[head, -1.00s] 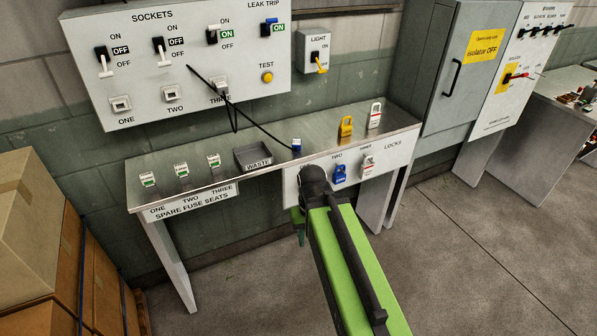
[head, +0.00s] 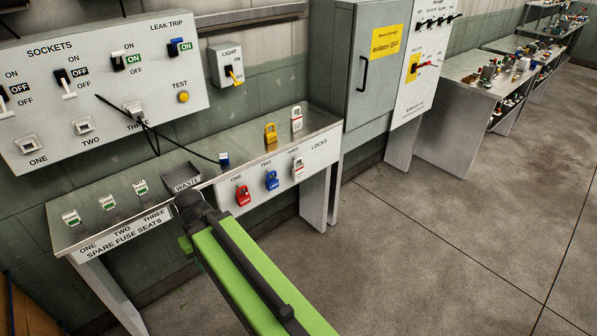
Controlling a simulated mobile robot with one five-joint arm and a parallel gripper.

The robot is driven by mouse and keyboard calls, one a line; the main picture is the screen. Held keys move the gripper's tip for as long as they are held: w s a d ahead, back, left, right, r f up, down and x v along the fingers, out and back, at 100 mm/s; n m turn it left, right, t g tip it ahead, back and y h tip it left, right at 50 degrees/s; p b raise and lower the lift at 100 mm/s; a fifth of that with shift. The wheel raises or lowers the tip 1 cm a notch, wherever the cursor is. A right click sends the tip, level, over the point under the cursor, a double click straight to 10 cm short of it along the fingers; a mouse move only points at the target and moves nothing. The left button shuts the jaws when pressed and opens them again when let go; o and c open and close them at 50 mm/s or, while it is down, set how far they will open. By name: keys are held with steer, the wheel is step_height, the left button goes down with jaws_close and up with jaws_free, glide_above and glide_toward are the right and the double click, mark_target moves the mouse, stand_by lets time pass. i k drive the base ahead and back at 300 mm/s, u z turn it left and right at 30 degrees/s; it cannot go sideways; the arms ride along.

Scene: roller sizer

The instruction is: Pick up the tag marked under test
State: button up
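I cannot make out a tag marked under test in the head view; no wording of that kind is readable. My gripper (head: 188,205) is at the far end of my green arm, in front of the bench's front edge below the waste tray. Its fingers are hidden or too dark to tell open from shut, and I see nothing held in it.
The metal bench (head: 240,142) carries fuse seats, a waste tray (head: 181,178), a blue plug (head: 224,159) and padlocks, including a yellow one (head: 271,133). A grey cabinet (head: 360,70) stands beyond. The right floor is clear.

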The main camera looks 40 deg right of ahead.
mark_target(297, 170)
steer(key=i, duration=0.9)
